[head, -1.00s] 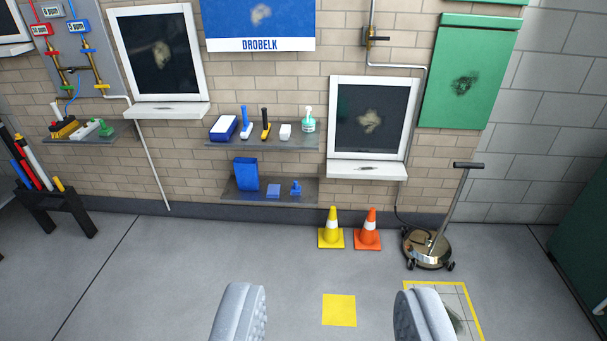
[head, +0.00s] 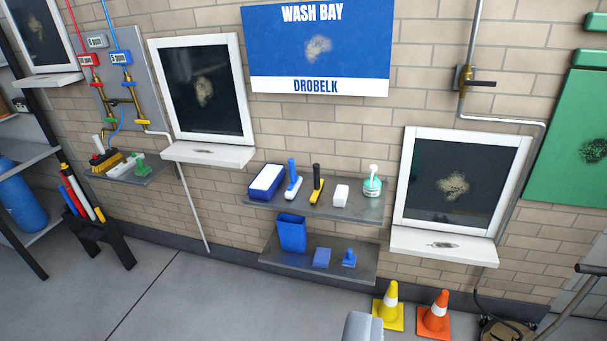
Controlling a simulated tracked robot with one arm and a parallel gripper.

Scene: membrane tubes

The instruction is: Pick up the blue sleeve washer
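A tool with a blue upright handle and a white lower part (head: 293,181) stands on the upper wall shelf (head: 340,210). It looks like a sleeve washer, but its head is too small to be certain. A small blue piece with a raised stub (head: 349,260) stands on the lower shelf (head: 290,268), right of a flat blue block (head: 321,258); I cannot tell exactly what either is. Only one grey fingertip of my gripper (head: 362,328) shows, at the bottom edge, well short of the shelves. The other finger is out of sight, and nothing held is visible.
Beside the blue-handled tool are a blue-and-white tray (head: 266,181), a yellow-and-black tool (head: 315,186), a white block (head: 341,195) and a pump bottle (head: 372,182). A blue bin (head: 291,232) stands below. Yellow (head: 389,308) and orange (head: 434,318) cones stand before the right window.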

